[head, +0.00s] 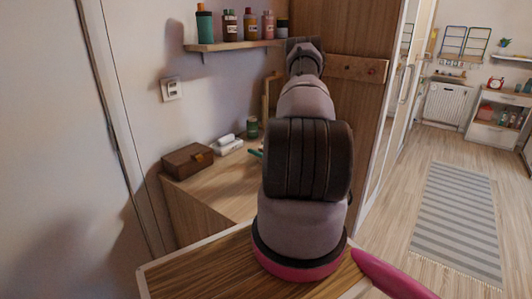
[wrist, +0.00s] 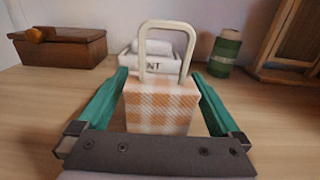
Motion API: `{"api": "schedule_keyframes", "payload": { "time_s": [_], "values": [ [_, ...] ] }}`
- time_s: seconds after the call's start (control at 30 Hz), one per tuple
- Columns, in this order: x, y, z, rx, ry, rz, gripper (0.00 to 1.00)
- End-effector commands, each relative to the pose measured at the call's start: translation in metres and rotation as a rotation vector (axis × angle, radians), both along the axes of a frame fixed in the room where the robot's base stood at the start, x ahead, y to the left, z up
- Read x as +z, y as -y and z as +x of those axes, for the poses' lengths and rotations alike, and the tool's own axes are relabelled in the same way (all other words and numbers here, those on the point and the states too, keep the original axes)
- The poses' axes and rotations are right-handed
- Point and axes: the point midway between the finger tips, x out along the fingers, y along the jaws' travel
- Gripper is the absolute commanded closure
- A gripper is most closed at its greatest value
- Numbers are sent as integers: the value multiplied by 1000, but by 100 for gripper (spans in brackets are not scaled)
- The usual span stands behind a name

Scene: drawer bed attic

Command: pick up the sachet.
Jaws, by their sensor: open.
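The sachet (wrist: 162,108) is an orange-and-white checked block with a pale looped handle on top. It stands upright on the wooden surface in the wrist view. My gripper (wrist: 160,76) is open, with one teal finger along each side of the sachet. The sachet sits between the fingers; whether either finger touches it I cannot tell. In the head view my arm hides the sachet and most of the gripper; only a bit of teal finger shows.
A white tray (wrist: 127,65) with white rolls stands just behind the sachet. A green-banded jar (wrist: 225,55) is at back right, a brown box (wrist: 58,50) at back left. A shelf (head: 225,46) with several bottles hangs above. Bare desk shows left of the sachet.

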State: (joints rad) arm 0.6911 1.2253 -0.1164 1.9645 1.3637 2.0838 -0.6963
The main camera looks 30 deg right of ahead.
Motion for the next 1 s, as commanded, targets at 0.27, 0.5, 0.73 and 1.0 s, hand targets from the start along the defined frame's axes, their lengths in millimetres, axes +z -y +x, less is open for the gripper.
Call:
{"api": "schedule_keyframes", "payload": {
  "time_s": [0.27,0.5,0.73,1.0],
  "values": [
    [0,-1,3,0,0,0,4],
    [0,-1,3,0,0,0,87],
    [2,-1,3,0,0,0,87],
    [33,-1,3,0,2,-2,88]
  ]
}}
